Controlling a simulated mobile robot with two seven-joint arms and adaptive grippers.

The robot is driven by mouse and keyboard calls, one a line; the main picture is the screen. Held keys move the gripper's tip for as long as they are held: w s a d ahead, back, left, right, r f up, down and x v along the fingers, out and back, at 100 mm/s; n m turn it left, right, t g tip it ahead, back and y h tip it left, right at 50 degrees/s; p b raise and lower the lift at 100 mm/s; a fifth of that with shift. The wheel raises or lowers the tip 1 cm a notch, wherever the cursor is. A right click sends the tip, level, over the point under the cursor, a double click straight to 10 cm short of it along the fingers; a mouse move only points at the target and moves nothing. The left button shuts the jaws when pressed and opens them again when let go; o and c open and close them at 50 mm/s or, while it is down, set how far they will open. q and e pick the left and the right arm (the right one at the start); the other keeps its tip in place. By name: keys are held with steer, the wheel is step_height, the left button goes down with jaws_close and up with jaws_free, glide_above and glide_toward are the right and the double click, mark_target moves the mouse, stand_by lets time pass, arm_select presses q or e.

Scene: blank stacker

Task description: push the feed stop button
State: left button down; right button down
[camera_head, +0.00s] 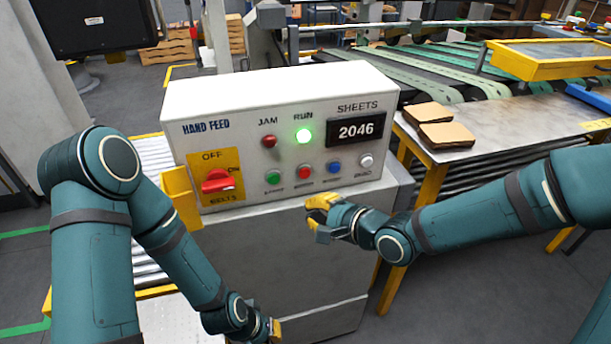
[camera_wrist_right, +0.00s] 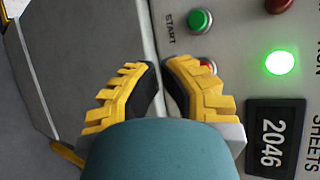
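The white control box (camera_head: 270,95) carries a row of small buttons: green (camera_head: 274,177), red (camera_head: 305,172), blue (camera_head: 334,167) and white (camera_head: 365,160). In the right wrist view the green button (camera_wrist_right: 200,20) is marked START. The red button (camera_wrist_right: 207,65) beside it is partly hidden behind a finger; its label cannot be read. My right gripper (camera_head: 314,215) is in front of and below the button row, apart from the red button in the head view. Its fingers (camera_wrist_right: 160,68) are drawn close together and hold nothing. My left gripper (camera_head: 275,329) is low at the bottom edge, its fingers barely visible.
The green RUN lamp (camera_head: 303,136) is lit; the JAM lamp (camera_head: 269,141) is dark red. The counter (camera_head: 356,129) reads 2046. A red OFF/ON belts switch (camera_head: 218,181) sits on the left. A steel table (camera_head: 490,125) with brown stacks (camera_head: 446,135) stands to the right.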

mark_target(305, 173)
steer(key=w+a, duration=0.2)
steer(key=w, duration=0.3)
steer(key=shift+w, duration=0.35)
steer(key=shift+w+p, duration=0.2)
steer(key=shift+p, duration=0.1)
stand_by(1.0)
steer(key=shift+w+a, duration=0.1)
steer(key=shift+w, duration=0.15)
steer(key=shift+w+a+p, duration=0.1)
steer(key=shift+w+p, duration=0.25)
steer(key=shift+w, duration=0.1)
stand_by(0.9)
steer(key=shift+s, duration=0.1)
steer(key=shift+s+d, duration=0.25)
steer(key=shift+s, duration=0.5)
